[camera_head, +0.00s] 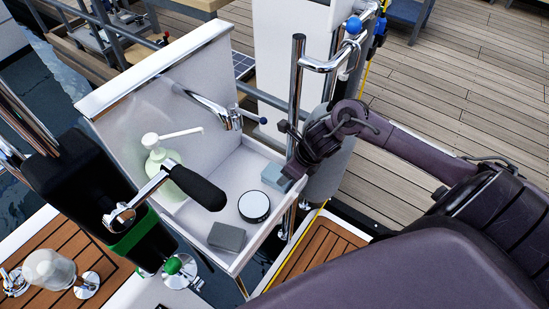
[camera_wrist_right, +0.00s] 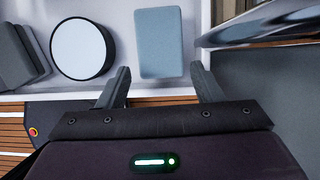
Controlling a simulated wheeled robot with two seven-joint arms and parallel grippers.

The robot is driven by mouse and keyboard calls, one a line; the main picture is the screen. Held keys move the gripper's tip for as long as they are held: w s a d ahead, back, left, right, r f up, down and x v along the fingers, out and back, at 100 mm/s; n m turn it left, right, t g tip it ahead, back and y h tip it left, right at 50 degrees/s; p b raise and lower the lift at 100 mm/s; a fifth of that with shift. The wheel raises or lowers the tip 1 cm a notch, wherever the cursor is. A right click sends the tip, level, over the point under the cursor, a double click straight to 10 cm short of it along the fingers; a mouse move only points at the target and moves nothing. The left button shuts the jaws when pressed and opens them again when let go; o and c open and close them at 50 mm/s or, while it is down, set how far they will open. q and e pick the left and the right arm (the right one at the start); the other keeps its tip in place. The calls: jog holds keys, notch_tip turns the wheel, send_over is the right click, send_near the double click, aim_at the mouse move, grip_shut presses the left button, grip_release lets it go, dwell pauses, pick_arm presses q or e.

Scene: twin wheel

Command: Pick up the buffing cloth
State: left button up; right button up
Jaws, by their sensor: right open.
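A blue-grey rectangular pad, which looks like the buffing cloth (camera_wrist_right: 163,42), lies flat on the white sink tray. In the head view the cloth (camera_head: 273,174) is at the tray's right side, partly covered by my right gripper (camera_head: 293,168). In the right wrist view my right gripper (camera_wrist_right: 160,76) is open and empty. Its two fingers point at the cloth's near end, one to each side, and the cloth lies just beyond the fingertips. No contact shows. My left gripper is not in view.
A round white-topped black tin (camera_head: 254,206) and a dark grey block (camera_head: 227,237) share the tray. A pump bottle (camera_head: 165,165) and tap (camera_head: 205,103) stand behind. A chrome post (camera_head: 296,95) rises close beside my right gripper. A black handle (camera_head: 198,187) overhangs the tray's left.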

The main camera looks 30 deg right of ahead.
aim_at(278, 177)
jog(key=x, duration=0.5)
jog(key=shift+w+f, duration=0.25)
jog(key=shift+f, duration=0.1)
jog(key=c, duration=0.6)
jog(key=shift+r, duration=0.1)
